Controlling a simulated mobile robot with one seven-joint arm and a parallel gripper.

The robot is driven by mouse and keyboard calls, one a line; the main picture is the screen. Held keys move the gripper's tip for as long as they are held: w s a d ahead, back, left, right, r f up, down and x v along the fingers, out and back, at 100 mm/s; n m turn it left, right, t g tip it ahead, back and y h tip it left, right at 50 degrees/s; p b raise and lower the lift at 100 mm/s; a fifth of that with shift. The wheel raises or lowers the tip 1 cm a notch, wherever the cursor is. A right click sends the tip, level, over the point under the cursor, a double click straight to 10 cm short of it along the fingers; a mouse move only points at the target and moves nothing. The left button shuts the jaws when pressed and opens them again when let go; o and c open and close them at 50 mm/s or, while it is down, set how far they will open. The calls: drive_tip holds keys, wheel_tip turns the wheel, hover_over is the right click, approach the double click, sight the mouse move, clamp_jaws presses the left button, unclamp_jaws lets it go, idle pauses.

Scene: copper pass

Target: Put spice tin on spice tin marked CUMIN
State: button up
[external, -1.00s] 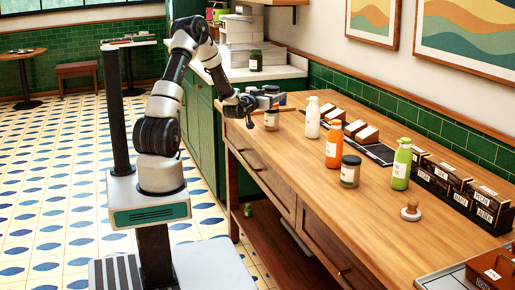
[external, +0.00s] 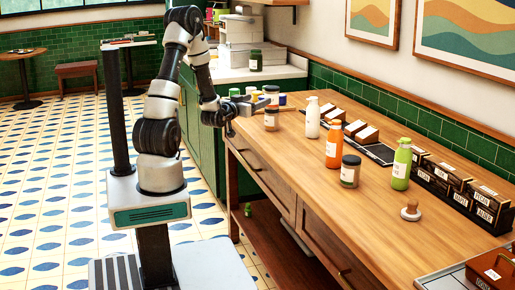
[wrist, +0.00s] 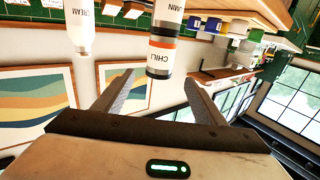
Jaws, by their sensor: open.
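The spice tin marked CHILI (wrist: 160,58) has a white label, an orange band and a dark lid. The wrist view is upside down, and there the tin stands on the spice tin marked CUMIN (wrist: 167,16), roughly in line with it. The CUMIN tin is partly cut off by the frame edge. In the external view the CHILI tin (external: 271,95) is above the CUMIN tin (external: 271,120) near the counter's far left end. My gripper (wrist: 159,77) is open, its fingers apart and pointing toward the CHILI tin. In the external view my gripper (external: 254,105) is left of the stack.
A white bottle marked CREAM (wrist: 80,25) stands beside the stack. An orange bottle (external: 333,147), a dark-lidded jar (external: 349,172) and a green bottle (external: 401,165) stand nearer on the wooden counter (external: 300,180). Dark labelled boxes (external: 470,195) line the wall. The counter's front middle is clear.

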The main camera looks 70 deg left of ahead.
drive_tip(key=w+d+r+m+g+h, duration=0.1)
drive_tip(key=d+r+m+g+h, duration=0.15)
drive_tip(key=d, duration=0.65)
drive_tip(key=w+d+r+m+g+h, duration=0.15)
drive_tip(key=d+h, duration=0.25)
drive_tip(key=d, duration=0.5)
drive_tip(key=s+d+r+m+g+h, duration=0.2)
drive_tip(key=s+d+m+g+h, duration=0.1)
drive_tip(key=s+d, duration=1.3)
drive_tip(key=s+g+h, duration=0.1)
drive_tip(key=s+g, duration=0.1)
drive_tip(key=s, duration=0.1)
drive_tip(key=shift+s+r, duration=0.35)
